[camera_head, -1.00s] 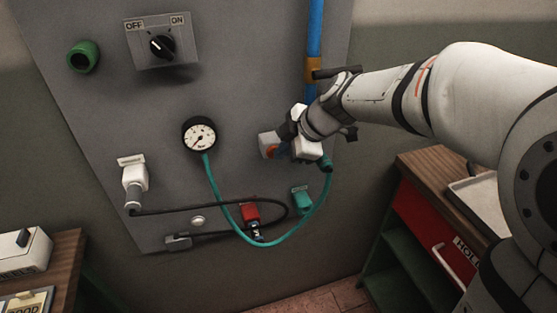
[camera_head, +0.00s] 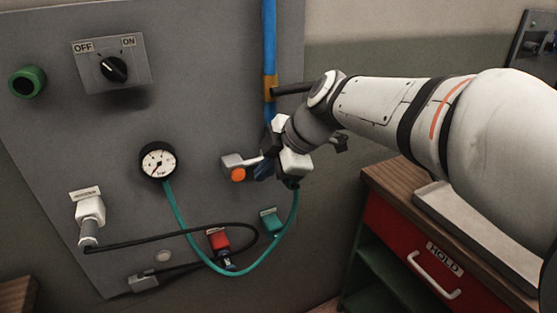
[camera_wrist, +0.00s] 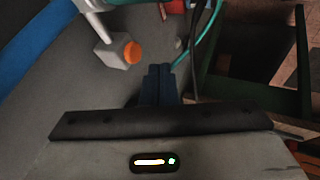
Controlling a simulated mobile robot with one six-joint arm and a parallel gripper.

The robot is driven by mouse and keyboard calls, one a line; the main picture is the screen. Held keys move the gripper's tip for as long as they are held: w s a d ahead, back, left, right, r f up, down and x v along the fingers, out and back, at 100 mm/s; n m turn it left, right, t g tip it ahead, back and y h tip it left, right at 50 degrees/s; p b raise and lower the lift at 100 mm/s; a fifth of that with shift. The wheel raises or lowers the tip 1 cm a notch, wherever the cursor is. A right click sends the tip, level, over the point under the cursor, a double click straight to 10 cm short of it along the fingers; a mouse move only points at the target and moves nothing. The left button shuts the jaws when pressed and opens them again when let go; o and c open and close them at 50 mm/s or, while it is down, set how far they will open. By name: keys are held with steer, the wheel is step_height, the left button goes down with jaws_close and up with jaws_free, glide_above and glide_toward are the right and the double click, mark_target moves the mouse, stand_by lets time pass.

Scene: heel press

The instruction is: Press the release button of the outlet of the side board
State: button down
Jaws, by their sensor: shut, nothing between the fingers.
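A pale grey block with a round orange button (camera_head: 238,174) is mounted on the grey board (camera_head: 200,60), right of the gauge. I take it for the outlet with its release button; no label is readable on it. My gripper (camera_head: 264,170) is shut and empty, its dark blue fingers just right of the button, with no clear contact. In the wrist view the orange button (camera_wrist: 132,52) is up and left of my fingertips (camera_wrist: 159,72), with a visible gap. My gripper hides the part of the board behind it.
A pressure gauge (camera_head: 158,161) feeds a teal hose (camera_head: 190,238) that loops up to below my gripper. A blue pipe (camera_head: 269,50) runs down above it. A red-drawered cabinet (camera_head: 400,245) stands right.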

steer(key=v, duration=0.5)
steer(key=shift+s+d+r, duration=0.15)
steer(key=shift+s+r, duration=0.1)
steer(key=shift+d+f, duration=0.1)
steer(key=s+d+f+m+h+p, duration=0.2)
steer(key=s+d+f+m, duration=0.3)
steer(key=d+m, duration=0.3)
steer(key=s+d+f+m+h+p, duration=0.3)
steer(key=s+d+f+m, duration=0.3)
steer(key=m, duration=0.8)
steer(key=shift+s+d+f+h, duration=0.25)
steer(key=shift+s+d+h, duration=0.6)
steer(key=shift+h, duration=0.05)
